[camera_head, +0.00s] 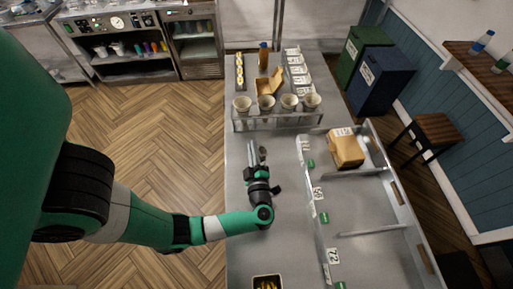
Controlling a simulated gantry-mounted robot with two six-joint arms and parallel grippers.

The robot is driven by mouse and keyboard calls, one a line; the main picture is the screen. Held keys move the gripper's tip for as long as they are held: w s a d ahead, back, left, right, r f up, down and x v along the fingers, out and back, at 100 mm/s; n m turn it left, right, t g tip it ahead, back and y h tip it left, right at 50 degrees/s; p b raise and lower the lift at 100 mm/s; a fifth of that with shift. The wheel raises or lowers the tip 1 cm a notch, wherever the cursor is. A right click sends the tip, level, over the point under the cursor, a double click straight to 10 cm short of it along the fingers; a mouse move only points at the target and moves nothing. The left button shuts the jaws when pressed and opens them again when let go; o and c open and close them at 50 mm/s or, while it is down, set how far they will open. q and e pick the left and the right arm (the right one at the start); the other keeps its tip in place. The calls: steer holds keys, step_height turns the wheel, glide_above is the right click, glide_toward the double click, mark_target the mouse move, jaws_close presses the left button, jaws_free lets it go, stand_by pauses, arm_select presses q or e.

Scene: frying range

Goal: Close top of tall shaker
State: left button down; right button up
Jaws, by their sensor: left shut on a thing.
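My left gripper (255,150) is over the middle of the steel counter, its fingers pointing to the back. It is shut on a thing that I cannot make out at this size. A tall narrow brown container (263,57) with a dark top stands upright at the back of the counter; it may be the tall shaker. Whether its top is open or closed is too small to tell. My gripper is well apart from it. My right gripper is not in view.
A rack (277,121) with several pale cups stands between my gripper and the back. An open brown carton (269,84) lies behind it. A dark tray of food (267,280) is at the front.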

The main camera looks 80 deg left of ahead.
arm_select(q)
steer(key=shift+s+f+n+b, duration=0.25)
steer(key=shift+f+n+b, duration=0.35)
steer(key=shift+n+b, duration=0.45)
steer(key=shift+s+f+n+b, duration=0.2)
steer(key=shift+f+n+b, duration=0.5)
steer(key=shift+n, duration=0.65)
steer(key=shift+s+f+n+b, duration=0.25)
steer(key=shift+f+n+b, duration=0.3)
steer(key=shift+n+b, duration=0.5)
steer(key=shift+n, duration=0.25)
steer(key=c, duration=1)
jaws_free()
steer(key=s+d+b, duration=0.1)
steer(key=d, duration=1)
steer(key=shift+d, duration=0.25)
